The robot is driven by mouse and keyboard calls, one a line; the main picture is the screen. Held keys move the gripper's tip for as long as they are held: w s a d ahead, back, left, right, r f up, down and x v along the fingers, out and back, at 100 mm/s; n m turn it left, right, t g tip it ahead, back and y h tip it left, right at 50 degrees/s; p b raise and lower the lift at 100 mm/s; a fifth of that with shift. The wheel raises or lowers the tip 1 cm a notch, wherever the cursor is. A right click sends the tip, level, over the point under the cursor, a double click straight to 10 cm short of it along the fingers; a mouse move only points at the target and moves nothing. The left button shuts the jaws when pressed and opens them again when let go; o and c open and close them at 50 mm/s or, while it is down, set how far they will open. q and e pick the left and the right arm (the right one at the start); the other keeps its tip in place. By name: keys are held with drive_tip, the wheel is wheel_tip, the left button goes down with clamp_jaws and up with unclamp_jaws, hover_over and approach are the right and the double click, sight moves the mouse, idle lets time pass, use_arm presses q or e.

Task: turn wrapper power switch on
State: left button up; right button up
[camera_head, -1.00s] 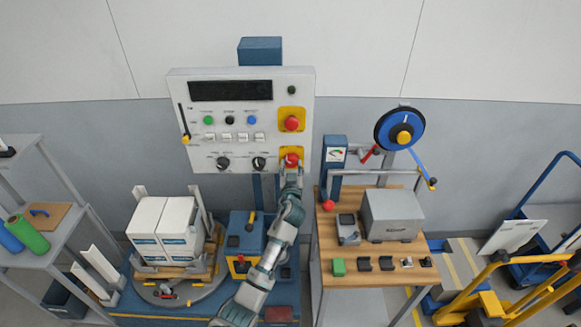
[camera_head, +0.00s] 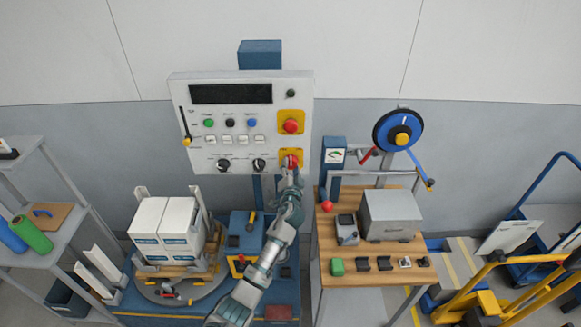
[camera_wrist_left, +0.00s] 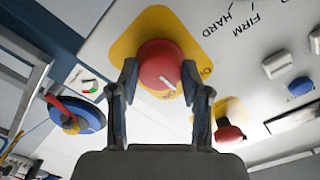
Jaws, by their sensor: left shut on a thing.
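The wrapper control panel (camera_head: 180,120) is a white box on a post against the wall. At its lower right a red rotary switch (camera_head: 291,158) sits on a yellow plate; it also shows in the left wrist view (camera_wrist_left: 158,62), with a white mark toward the lower right. My left gripper (camera_head: 291,170) is at this switch, its two fingers (camera_wrist_left: 160,80) shut on the knob's opposite sides. The fingers partly cover the knob in the head view. My right gripper is not in view.
Another red button (camera_head: 291,126) on yellow sits just above the switch, close to my fingers in the left wrist view (camera_wrist_left: 228,132). Two black dials (camera_head: 259,165) lie left of it. A wooden bench (camera_head: 375,277) stands right and a turntable with white boxes (camera_head: 164,228) left.

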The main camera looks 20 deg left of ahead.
use_arm(q)
drive_tip(key=m+p, duration=0.2)
drive_tip(key=m, duration=0.3)
drive_tip(key=shift+r+m, duration=0.15)
drive_tip(key=shift+m, duration=0.15)
drive_tip(key=m+p, duration=0.1)
drive_tip(key=m, duration=0.1)
drive_tip(key=shift+m, duration=0.4)
drive_tip(key=shift+f+m+p, duration=0.2)
drive_tip(key=shift+m+p, duration=0.1)
drive_tip(key=shift+m, duration=0.1)
drive_tip(key=o, duration=0.9)
drive_tip(key=shift+c, duration=0.2)
drive_tip(key=o, duration=0.3)
drive_tip(key=shift+w+f, duration=0.1)
drive_tip(key=shift+w+d, duration=0.1)
